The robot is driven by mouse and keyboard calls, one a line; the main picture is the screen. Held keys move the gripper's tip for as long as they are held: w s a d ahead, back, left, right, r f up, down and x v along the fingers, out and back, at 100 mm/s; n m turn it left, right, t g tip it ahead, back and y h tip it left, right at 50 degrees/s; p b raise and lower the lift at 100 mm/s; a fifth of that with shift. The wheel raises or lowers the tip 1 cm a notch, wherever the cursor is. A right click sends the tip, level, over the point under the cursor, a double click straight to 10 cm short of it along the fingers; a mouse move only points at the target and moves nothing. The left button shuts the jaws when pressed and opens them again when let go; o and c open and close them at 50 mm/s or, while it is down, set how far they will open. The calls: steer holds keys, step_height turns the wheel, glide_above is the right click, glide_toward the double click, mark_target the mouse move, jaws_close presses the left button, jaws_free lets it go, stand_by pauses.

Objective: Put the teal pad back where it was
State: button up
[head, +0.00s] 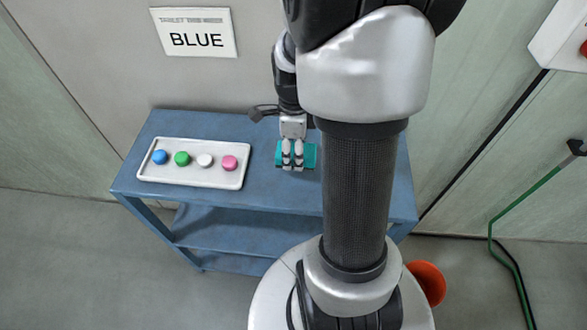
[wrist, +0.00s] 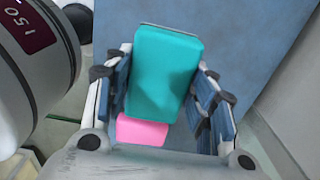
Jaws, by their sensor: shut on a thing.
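The teal pad (head: 309,154) is at the middle of the blue table, in my gripper. My gripper (head: 293,160) points down with its fingers shut on the pad. In the wrist view the teal pad (wrist: 165,75) is a rounded block between the two blue-padded fingers (wrist: 165,85). A pink block (wrist: 142,131) shows beside its lower end there; I cannot tell whether they touch. The pink block is hidden in the head view. I cannot tell whether the pad touches the tabletop.
A white tray (head: 190,181) on the blue table (head: 265,198) holds a blue (head: 160,157), a green (head: 182,158), a white (head: 205,160) and a pink (head: 229,163) round piece. A sign reading BLUE (head: 195,32) hangs on the wall behind. An orange object (head: 428,284) stands on the floor.

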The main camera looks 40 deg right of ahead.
step_height(320, 180, down, 7)
steer(key=shift+b, duration=1.1)
steer(key=shift+c, duration=0.3)
steer(key=o, duration=1)
steer(key=shift+r, duration=0.1)
steer(key=shift+r, duration=0.1)
step_height(320, 180, up, 12)
steer(key=p, duration=0.5)
steer(key=s+a+r+n+t, duration=0.1)
steer(key=s+a+r+n, duration=0.2)
steer(key=a+n, duration=0.3)
steer(key=s+a+r+n+t, duration=0.2)
steer(key=a+r+n, duration=0.4)
steer(key=n, duration=0.6)
steer(key=s+a+r+n+t, duration=0.1)
steer(key=s+a+r+n, duration=0.3)
steer(key=a+n, duration=0.4)
steer(key=shift+s+r+n+t, duration=0.3)
steer(key=shift+r+n, duration=0.1)
steer(key=shift+n, duration=0.6)
